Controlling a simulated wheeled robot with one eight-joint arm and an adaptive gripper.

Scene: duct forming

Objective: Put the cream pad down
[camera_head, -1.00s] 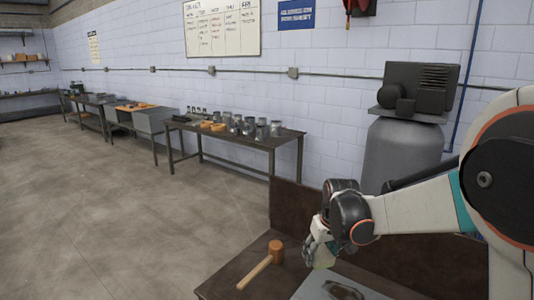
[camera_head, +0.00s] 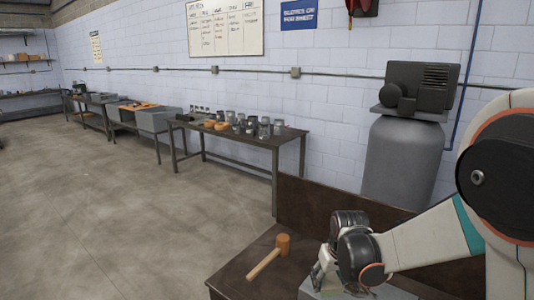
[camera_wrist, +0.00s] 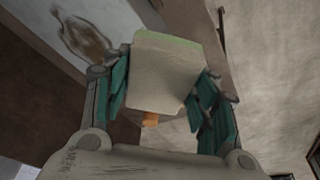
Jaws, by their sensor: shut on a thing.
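The cream pad (camera_wrist: 165,75) is a pale block with a greenish far edge, between the teal-lined fingers of my gripper (camera_wrist: 160,90) in the wrist view. My gripper is shut on it. In the head view my gripper (camera_head: 318,278) is low over the front of the dark brown bench (camera_head: 235,278), to the right of the mallet. The pad is not clearly seen there. I cannot tell whether its underside touches anything.
A mallet with an orange head (camera_head: 283,244) lies on the bench. A grey plate with a dark stain (camera_wrist: 85,38) is left of the pad in the wrist view. A grey tank (camera_head: 400,160) stands behind. A table with metal cans (camera_head: 240,137) is along the wall.

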